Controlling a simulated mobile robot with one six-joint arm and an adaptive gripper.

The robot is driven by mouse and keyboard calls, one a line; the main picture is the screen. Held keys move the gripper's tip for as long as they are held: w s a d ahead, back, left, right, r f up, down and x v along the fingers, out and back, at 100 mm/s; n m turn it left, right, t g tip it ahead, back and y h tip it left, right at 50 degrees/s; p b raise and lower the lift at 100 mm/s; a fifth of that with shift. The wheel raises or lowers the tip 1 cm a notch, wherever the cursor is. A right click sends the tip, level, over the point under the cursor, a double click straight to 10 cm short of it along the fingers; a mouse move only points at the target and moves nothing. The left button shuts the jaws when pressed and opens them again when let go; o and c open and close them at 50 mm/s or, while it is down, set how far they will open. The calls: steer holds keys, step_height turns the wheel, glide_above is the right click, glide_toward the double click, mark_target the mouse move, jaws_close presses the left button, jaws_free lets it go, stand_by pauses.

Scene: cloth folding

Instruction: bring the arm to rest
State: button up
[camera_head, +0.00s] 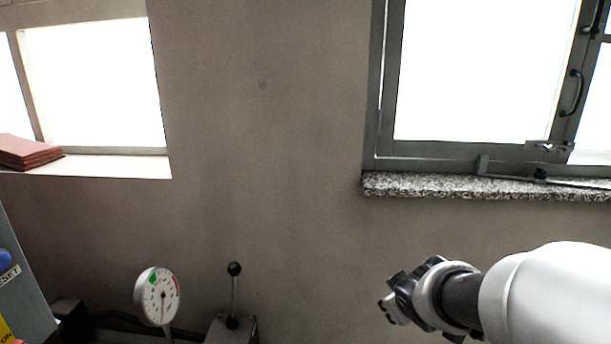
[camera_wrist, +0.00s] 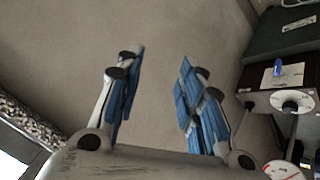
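My gripper (camera_head: 392,309) shows at the lower right of the head view, at the end of my white arm, held in the air in front of the wall. In the wrist view my gripper (camera_wrist: 161,58) has its two blue-padded fingers well apart. Nothing is between the fingers. The fingertips are hard to make out in the head view. No cloth lies in or under the gripper in either view.
A plain wall (camera_head: 270,130) fills the middle. A granite sill (camera_head: 450,186) juts out under the right window. A round dial gauge (camera_head: 160,296), a black-knobbed lever (camera_head: 233,290) and a grey control box (camera_head: 22,275) stand at lower left. A reddish stack (camera_head: 27,151) lies on the left sill.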

steer(key=s+a+r+m+g, duration=0.1)
steer(key=s+a+m, duration=0.1)
steer(key=s, duration=1.1)
steer(key=s+a+r+m+g+y, duration=0.1)
steer(key=s+a+r+m+g, duration=0.1)
steer(key=s, duration=1.1)
steer(key=shift+s+a+r+m+y, duration=0.35)
steer(key=shift+a+m, duration=0.25)
steer(key=shift+m, duration=0.3)
